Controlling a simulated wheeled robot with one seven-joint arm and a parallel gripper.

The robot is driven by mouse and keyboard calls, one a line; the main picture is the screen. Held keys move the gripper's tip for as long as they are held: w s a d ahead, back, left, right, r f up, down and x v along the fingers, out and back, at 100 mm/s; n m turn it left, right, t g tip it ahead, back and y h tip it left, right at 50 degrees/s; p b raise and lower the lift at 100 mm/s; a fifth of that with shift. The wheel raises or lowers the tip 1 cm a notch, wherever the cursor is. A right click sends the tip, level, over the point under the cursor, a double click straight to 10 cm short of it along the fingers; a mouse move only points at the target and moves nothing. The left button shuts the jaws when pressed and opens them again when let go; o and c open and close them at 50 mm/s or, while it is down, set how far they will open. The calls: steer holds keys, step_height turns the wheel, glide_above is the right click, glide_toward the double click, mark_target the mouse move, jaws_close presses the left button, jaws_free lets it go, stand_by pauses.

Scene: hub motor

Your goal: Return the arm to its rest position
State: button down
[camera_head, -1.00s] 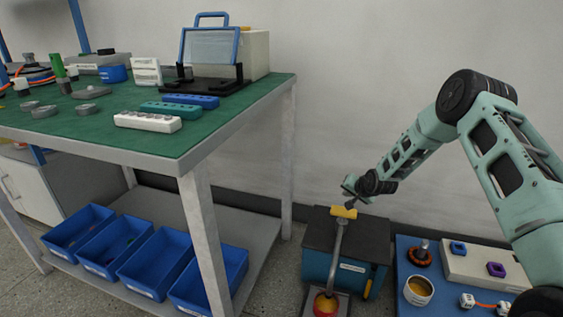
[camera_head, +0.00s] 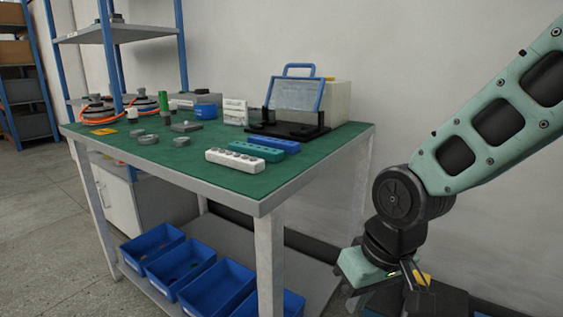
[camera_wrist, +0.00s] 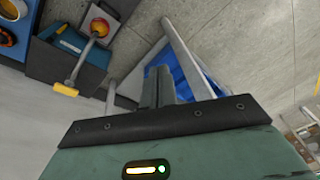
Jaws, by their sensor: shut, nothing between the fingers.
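My gripper (camera_wrist: 160,86) shows in the wrist view as two dark grey fingers closed together, with nothing between them. In the head view my arm comes in from the upper right and bends at a black joint. Its teal and black end hangs low in front of the wall, right of the workbench (camera_head: 262,203). The fingertips are hard to make out there. The gripper appears clear of the bench.
Blue bins (camera_head: 215,286) stand on the bench's lower shelf. In the wrist view, a dark-topped blue box (camera_wrist: 65,55) and a yellow-ended lever (camera_wrist: 82,68) stand at upper left. Power strips (camera_head: 234,160) and a blue-framed fixture (camera_head: 295,95) are on the benchtop.

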steer(key=s+d+r+n+g+h, duration=0.1)
steer(key=s+n, duration=0.1)
steer(key=s, duration=0.5)
steer(key=s+d+r+n, duration=0.1)
steer(key=s, duration=0.6)
step_height(320, 180, up, 34)
steer(key=p, duration=3.4)
steer(key=shift+r, duration=0.2)
steer(key=shift+w, duration=0.1)
